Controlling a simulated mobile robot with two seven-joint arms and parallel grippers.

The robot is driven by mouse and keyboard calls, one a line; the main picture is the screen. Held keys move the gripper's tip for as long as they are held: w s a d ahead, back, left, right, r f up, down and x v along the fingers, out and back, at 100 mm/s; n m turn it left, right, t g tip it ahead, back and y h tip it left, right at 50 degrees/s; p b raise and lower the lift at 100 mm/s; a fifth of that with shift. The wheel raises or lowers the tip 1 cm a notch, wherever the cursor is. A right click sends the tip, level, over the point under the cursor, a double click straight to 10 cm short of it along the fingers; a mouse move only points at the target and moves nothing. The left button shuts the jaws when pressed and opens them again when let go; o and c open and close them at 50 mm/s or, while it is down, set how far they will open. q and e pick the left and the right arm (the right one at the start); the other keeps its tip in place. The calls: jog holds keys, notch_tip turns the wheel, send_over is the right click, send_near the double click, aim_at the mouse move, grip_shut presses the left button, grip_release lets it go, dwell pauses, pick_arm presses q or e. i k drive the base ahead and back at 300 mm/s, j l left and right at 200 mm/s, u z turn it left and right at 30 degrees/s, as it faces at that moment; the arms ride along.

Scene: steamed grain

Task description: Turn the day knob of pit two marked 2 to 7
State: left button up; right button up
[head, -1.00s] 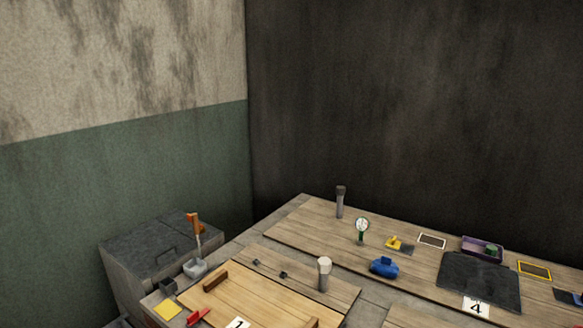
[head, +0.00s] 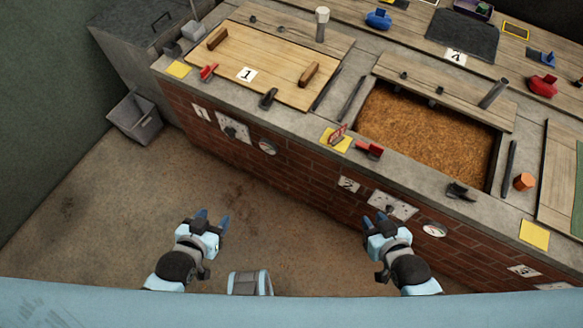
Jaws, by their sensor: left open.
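The pit two number plate marked 2 (head: 348,184) is on the brick front of the bench. Right of it is a pale dial plate (head: 391,205) with a dark knob at its centre. The knob's setting is too small to read. A round gauge (head: 434,230) is further right. My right gripper (head: 374,219) is in front of the brick face, just left of and below the dial plate in the picture, partly covering it. Whether its jaws are open is unclear. My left gripper (head: 212,218) is open and empty over the floor, well left of the dial.
Pit two is uncovered and shows brown grain (head: 425,130). Pit one has a wooden lid marked 1 (head: 270,60), with its own dial plate (head: 234,127) and gauge (head: 268,147) below. A grey bin (head: 135,117) stands on the floor at left. The floor before the bench is clear.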

aim_at(390, 209)
jog(key=k+j+z, duration=0.2)
jog(key=k+j, duration=0.25)
jog(key=k+j+z, duration=0.25)
jog(key=k, duration=0.3)
jog(key=i+j, duration=0.05)
jog(key=j, duration=0.05)
